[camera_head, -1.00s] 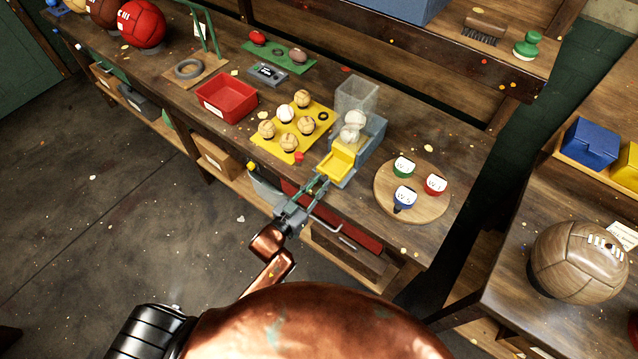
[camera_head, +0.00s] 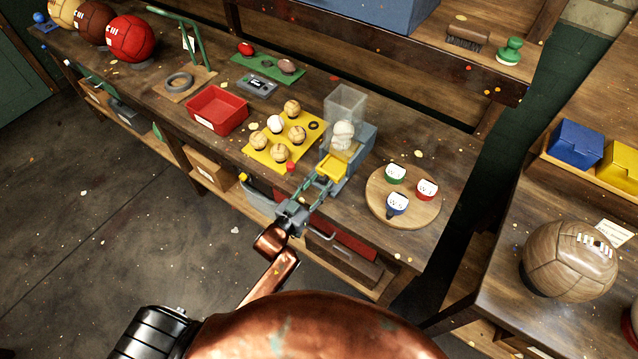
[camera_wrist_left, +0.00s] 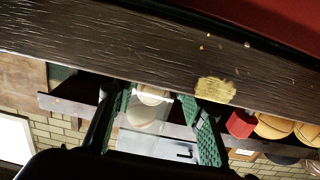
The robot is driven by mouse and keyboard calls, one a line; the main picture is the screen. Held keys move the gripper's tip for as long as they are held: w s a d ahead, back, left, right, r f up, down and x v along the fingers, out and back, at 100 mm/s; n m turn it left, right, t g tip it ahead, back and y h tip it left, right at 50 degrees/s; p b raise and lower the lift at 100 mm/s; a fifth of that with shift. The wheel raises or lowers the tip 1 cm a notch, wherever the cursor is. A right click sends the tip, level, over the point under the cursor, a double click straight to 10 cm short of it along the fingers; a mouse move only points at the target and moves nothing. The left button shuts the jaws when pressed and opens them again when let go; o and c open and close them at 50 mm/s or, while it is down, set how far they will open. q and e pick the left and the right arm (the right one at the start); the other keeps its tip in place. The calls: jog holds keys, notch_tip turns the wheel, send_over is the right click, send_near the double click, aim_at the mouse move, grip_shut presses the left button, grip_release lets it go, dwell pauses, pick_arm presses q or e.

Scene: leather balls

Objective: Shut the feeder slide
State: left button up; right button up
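The feeder (camera_head: 360,146) is a blue-grey box near the bench's front edge. A clear hopper (camera_head: 346,98) with whitish balls (camera_head: 343,134) rises from it. Its yellow slide (camera_head: 331,167) sticks out a little at the front. My left gripper (camera_head: 318,184) is just in front of the slide, fingers pointing at it; contact is hard to tell. In the left wrist view its green fingers (camera_wrist_left: 163,122) stand apart, with balls in the clear hopper (camera_wrist_left: 140,115) seen beyond and between them. The slide is not clear there. My right gripper is not in view.
A yellow mat (camera_head: 262,157) with several balls lies left of the feeder, with a small red piece (camera_head: 291,167) near its corner. A round wooden board (camera_head: 425,212) with three labelled cups stands to the right. A red tray (camera_head: 214,111) is farther left.

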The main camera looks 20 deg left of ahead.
pick_arm(q)
jog(key=shift+s+a+f, duration=0.1)
jog(key=shift+s, duration=0.3)
jog(key=v, duration=1.1)
jog(key=shift+a, duration=0.1)
